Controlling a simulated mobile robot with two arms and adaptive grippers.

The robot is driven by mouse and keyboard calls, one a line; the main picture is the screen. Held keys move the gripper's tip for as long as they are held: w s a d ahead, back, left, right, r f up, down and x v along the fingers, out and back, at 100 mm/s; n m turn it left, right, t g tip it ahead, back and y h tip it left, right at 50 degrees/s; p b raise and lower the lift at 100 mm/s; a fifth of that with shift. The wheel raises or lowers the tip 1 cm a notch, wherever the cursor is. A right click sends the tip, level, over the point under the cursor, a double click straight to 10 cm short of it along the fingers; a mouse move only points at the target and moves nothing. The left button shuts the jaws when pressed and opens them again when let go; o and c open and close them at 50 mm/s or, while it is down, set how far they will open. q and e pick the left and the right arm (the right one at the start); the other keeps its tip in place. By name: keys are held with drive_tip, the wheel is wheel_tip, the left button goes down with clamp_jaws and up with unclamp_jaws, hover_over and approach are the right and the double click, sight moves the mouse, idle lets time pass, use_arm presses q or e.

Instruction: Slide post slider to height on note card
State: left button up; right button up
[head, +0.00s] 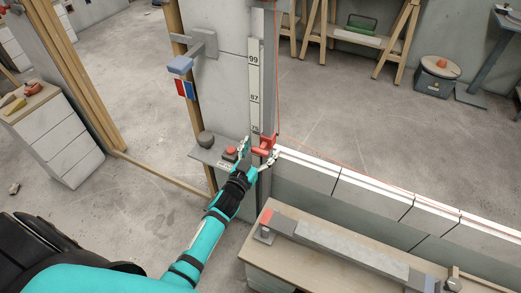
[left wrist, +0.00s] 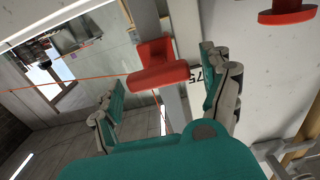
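The red post slider (head: 266,145) sits low on the grey post, just below the 75 mark of the white scale strip (head: 254,85), which also reads 87 and 99. My left gripper (head: 258,155) is at the slider with its fingers spread. In the left wrist view the slider (left wrist: 160,66) shows beyond and between the open fingertips (left wrist: 165,95); I cannot tell whether either finger touches it. No readable note card shows; a red, white and blue card (head: 185,89) hangs left of the post, its writing too small to tell. My right gripper is out of view.
A small grey ledge (head: 212,152) with a dark knob and a red knob (head: 230,153) juts left of the post. A red string (head: 350,174) runs from the slider above the low block wall (head: 374,195). A wooden bench (head: 320,262) stands in front.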

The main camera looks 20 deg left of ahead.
use_arm(q)
drive_tip(key=shift+s, duration=0.1)
drive_tip(key=s, duration=1.1)
drive_tip(key=shift+s+a, duration=0.2)
drive_tip(key=shift+s, duration=0.2)
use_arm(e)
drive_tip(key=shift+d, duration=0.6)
